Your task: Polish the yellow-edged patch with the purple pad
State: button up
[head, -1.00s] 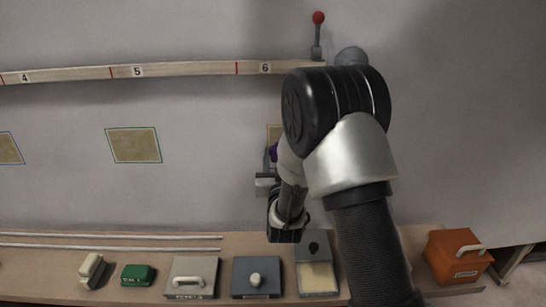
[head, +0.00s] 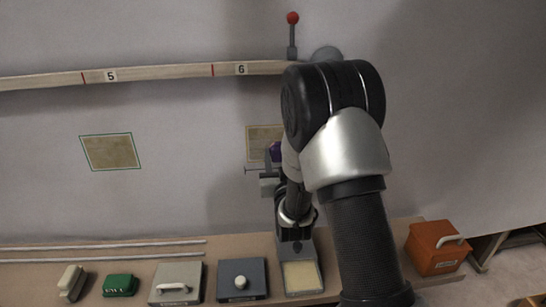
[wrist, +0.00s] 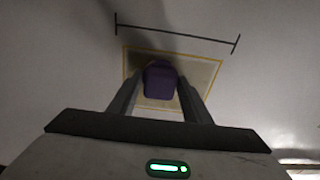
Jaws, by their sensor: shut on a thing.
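The yellow-edged patch (head: 258,132) is a brownish rectangle on the grey wall, partly hidden by my arm in the head view. In the head view a bit of the purple pad (head: 275,152) shows at the patch's lower right, beside my gripper (head: 270,165). I cannot tell whether the pad touches the patch.
A green-edged patch (head: 112,152) lies to the left. A wooden rail (head: 160,72) with numbers runs above, with a red-knobbed lever (head: 292,35). Below, a bench (head: 215,247) holds a green block (head: 120,285), grey blocks and an orange box (head: 436,247). A black bracket line (wrist: 175,33) marks the wall.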

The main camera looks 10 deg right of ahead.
aim_at(258, 136)
jog(key=shift+d+r, duration=1.1)
jog(key=shift+d, duration=1.85)
jog(key=shift+a, duration=7.5)
jog(key=shift+r+p, duration=0.4)
jog(key=shift+r, duration=0.55)
jog(key=shift+w+d+b, duration=0.1)
jog(key=shift+d+b, duration=0.4)
jog(key=shift+d, duration=0.35)
jog(key=shift+d+r, duration=0.15)
jog(key=shift+d, duration=0.7)
jog(key=d, duration=0.8)
jog(key=shift+d, duration=0.2)
